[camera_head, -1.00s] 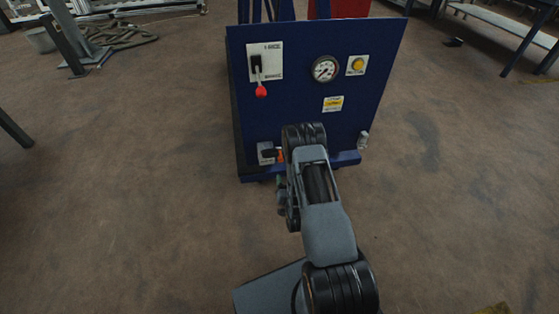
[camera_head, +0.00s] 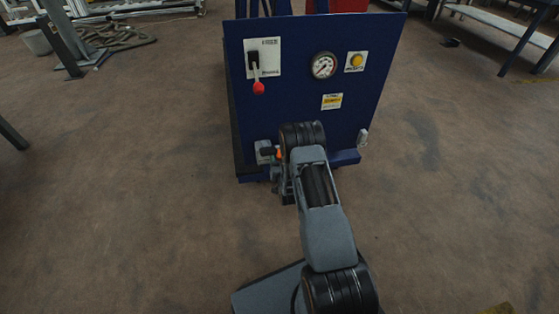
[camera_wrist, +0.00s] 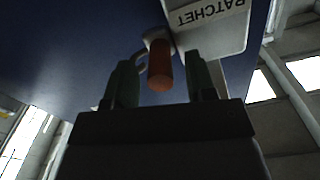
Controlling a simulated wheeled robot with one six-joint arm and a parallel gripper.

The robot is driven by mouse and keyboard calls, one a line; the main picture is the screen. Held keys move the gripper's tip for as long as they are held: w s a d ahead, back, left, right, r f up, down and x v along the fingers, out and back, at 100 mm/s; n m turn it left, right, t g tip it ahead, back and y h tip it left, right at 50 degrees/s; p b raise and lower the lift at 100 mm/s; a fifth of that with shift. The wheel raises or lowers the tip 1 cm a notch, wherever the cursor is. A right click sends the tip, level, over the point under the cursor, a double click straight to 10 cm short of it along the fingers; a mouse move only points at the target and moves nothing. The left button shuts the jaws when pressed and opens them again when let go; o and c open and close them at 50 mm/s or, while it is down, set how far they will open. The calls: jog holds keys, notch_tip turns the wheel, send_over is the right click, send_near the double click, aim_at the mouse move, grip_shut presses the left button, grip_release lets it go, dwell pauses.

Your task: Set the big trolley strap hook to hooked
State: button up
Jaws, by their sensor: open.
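The big trolley is a dark blue upright panel (camera_head: 290,110) on a low base. At its lower left is a pale plate (camera_head: 264,153), marked RATCHET upside down in the wrist view (camera_wrist: 212,28). An orange-red peg-like handle (camera_wrist: 160,66) on a grey mount stands beside this plate. My gripper (camera_wrist: 162,88) is open, with one green finger on each side of the handle; contact cannot be told. In the head view, my arm hides most of my gripper and the handle. I cannot tell for sure which part is the strap hook.
A red-tipped lever (camera_head: 258,87), a gauge (camera_head: 324,65) and a yellow button (camera_head: 356,60) sit higher on the panel. A small pale fitting (camera_head: 363,137) is at its lower right edge. A workbench (camera_head: 515,35) stands far right.

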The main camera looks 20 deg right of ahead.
jog(key=shift+c, duration=0.2)
grip_shut()
dwell(0.3)
